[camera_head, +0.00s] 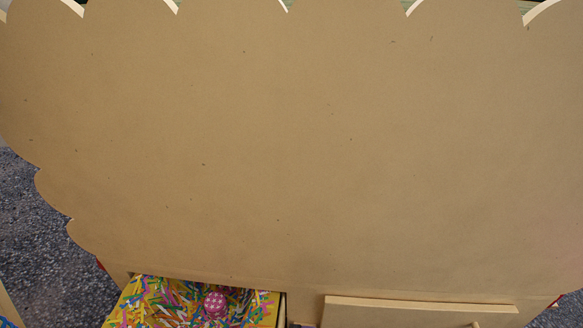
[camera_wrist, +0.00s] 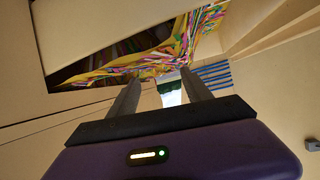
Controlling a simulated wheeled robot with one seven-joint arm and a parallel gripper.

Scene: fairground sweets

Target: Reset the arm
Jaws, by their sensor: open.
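My gripper (camera_wrist: 160,77) shows only in the wrist view, with its two dark fingers apart. I see nothing held between them. Beyond the fingertips is an opening filled with coloured paper strips (camera_wrist: 195,38). The head view shows no part of my arm. There, a box of coloured paper strips (camera_head: 150,300) sits at the bottom, with a pink patterned ball (camera_head: 215,304) lying in the strips. The ball cannot be made out in the wrist view.
A large tan panel (camera_head: 300,150) with a scalloped edge fills most of the head view and hides what is behind it. A wooden ledge (camera_head: 420,306) is at the lower right. Grey speckled floor (camera_head: 40,235) shows at the left. A blue-striped patch (camera_wrist: 214,74) is beyond my gripper.

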